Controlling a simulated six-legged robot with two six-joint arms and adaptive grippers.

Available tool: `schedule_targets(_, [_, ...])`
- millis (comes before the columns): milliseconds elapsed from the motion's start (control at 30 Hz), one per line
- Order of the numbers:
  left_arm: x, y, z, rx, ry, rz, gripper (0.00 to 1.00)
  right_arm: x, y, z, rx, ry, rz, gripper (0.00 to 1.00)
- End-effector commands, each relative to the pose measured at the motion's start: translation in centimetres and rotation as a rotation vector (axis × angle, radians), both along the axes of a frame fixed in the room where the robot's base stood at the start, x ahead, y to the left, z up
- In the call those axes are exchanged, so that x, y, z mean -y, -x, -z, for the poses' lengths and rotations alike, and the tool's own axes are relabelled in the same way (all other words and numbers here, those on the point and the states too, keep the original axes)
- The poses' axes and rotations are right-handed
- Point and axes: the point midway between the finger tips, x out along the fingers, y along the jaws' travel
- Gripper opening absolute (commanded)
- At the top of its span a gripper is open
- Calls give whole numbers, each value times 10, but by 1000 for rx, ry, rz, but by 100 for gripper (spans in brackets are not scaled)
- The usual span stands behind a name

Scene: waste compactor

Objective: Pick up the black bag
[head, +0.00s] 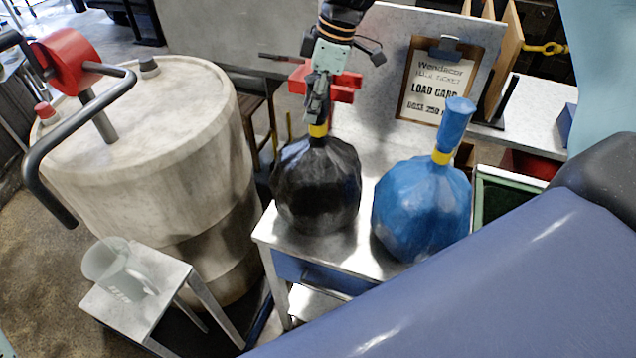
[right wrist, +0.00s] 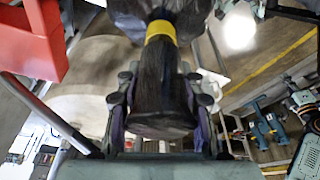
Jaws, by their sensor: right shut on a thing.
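The black bag (head: 318,188) is a round, shiny sack with a yellow band around its neck. In the head view it is at the left end of the metal table (head: 345,243); I cannot tell whether it touches the top. My right gripper (head: 318,108) comes down from above and is shut on the bag's neck above the band. In the right wrist view the bag's gathered top (right wrist: 163,95) lies between the two fingers, with the yellow band (right wrist: 161,31) beyond them. My left gripper is not in view.
A blue bag (head: 423,205) with a yellow band stands close on the right. A large pale drum (head: 150,160) with a red-hubbed handle stands left. A small stool (head: 135,310) holds a clear cup. A clipboard card (head: 436,85) and a green-lined bin (head: 492,195) are behind and right.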

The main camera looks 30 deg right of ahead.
Motion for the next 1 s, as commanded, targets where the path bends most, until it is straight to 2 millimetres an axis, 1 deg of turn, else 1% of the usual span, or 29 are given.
schedule_targets(33, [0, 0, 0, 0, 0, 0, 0, 0, 1, 2, -3, 0, -1, 8])
schedule_targets(133, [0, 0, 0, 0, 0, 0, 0, 0, 1, 2, -3, 0, 0, 0])
schedule_targets(667, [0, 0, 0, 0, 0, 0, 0, 0, 0, -1, 0, 0, 0, 0])
schedule_targets(767, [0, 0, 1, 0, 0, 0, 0, 0, -1, -8, 2, -1, 0, 0])
schedule_targets(867, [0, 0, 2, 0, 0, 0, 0, 0, -1, -22, 5, -1, -1, 0])
schedule_targets(1000, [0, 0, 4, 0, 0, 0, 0, 0, -2, -49, 8, 0, 0, 0])
